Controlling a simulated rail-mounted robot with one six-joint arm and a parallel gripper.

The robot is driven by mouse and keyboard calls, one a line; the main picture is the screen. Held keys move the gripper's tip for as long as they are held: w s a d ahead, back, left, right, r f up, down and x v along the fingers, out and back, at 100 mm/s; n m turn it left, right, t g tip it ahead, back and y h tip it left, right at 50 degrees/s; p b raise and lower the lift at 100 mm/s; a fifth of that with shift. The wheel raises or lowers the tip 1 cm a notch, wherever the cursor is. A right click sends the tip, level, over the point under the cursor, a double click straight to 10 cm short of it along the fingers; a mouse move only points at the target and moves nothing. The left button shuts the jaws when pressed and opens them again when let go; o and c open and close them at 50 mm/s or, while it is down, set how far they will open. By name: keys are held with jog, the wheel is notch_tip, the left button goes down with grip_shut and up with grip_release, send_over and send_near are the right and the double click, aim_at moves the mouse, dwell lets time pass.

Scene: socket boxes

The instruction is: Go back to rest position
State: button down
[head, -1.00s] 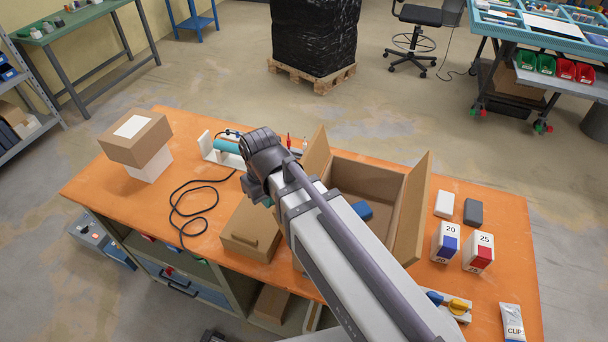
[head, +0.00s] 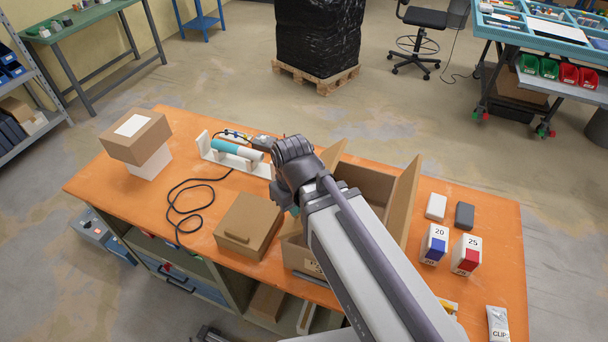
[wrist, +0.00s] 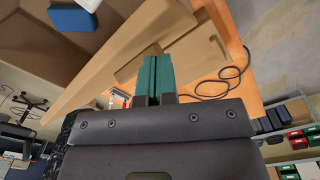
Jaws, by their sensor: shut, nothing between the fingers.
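My gripper shows in the wrist view, its two green fingers (wrist: 154,78) pressed together with nothing between them. In the head view my arm reaches over the open cardboard box (head: 408,215), and its wrist end is above the box's left side; the fingers are mostly hidden there. In the wrist view the open box (wrist: 110,60) lies behind the fingers, with a blue block (wrist: 73,18) inside it.
A closed brown box (head: 248,225) stands left of the open box on the orange bench (head: 110,195). Behind it are a teal cylinder on a white stand (head: 238,152) and a black cable (head: 190,205). Boxes marked 20 (head: 434,244) and 25 (head: 466,255) stand right.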

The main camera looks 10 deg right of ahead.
notch_tip(320, 180, down, 2)
jog(key=shift+f+b, duration=0.1)
jog(key=shift+b, duration=0.85)
jog(key=shift+s+d+r, duration=0.1)
jog(key=shift+d+r, duration=0.1)
jog(key=shift+r, duration=0.1)
jog(key=shift+a, duration=0.1)
notch_tip(320, 180, up, 9)
jog(key=p, duration=0.9)
